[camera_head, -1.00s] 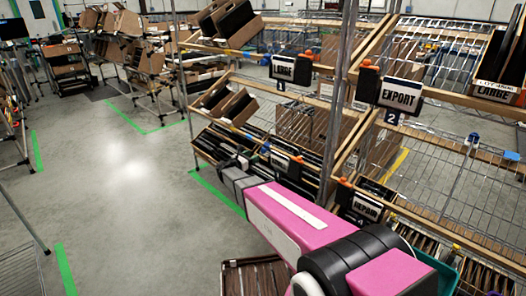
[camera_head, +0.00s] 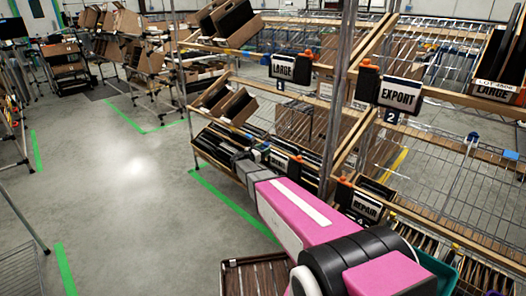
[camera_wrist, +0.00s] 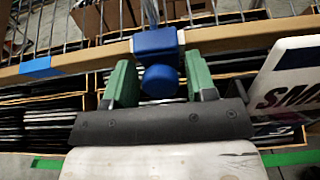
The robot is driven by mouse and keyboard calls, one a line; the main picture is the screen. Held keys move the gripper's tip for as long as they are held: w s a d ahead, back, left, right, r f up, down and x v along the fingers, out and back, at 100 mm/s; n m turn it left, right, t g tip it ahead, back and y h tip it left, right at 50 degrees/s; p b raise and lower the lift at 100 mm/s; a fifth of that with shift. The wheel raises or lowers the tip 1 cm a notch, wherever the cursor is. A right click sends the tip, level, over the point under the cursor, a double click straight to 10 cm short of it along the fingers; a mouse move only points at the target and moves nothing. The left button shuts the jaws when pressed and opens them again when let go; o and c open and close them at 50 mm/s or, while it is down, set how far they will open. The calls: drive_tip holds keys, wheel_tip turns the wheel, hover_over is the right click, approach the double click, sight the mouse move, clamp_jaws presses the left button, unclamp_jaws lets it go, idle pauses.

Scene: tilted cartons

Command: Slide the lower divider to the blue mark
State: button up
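The lower divider (camera_wrist: 154,40) shows in the wrist view as a blue block on a wooden rail, with a round blue knob facing me. The blue mark (camera_wrist: 40,67) is a band of tape on the same rail, left of the divider and apart from it. My gripper (camera_wrist: 161,85) has its two green fingers on either side of the knob, with narrow gaps visible, so it looks open around it. In the head view my gripper (camera_head: 252,156) is at the lower rail of the middle rack; the divider there is too small to make out clearly.
A white sign (camera_wrist: 290,80) on the rail stands close to the right of my gripper. Dark cartons (camera_wrist: 45,125) fill the shelf below. Another blue divider (camera_head: 472,138) and blue mark (camera_head: 510,155) are on the right rack.

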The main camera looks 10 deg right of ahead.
clamp_jaws()
drive_tip(key=w+a, duration=0.8)
drive_tip(key=w, duration=0.4)
drive_tip(key=shift+a, duration=0.4)
drive_tip(key=shift+w, duration=0.1)
drive_tip(key=shift+o, duration=1.5)
unclamp_jaws()
drive_tip(key=v, duration=1.1)
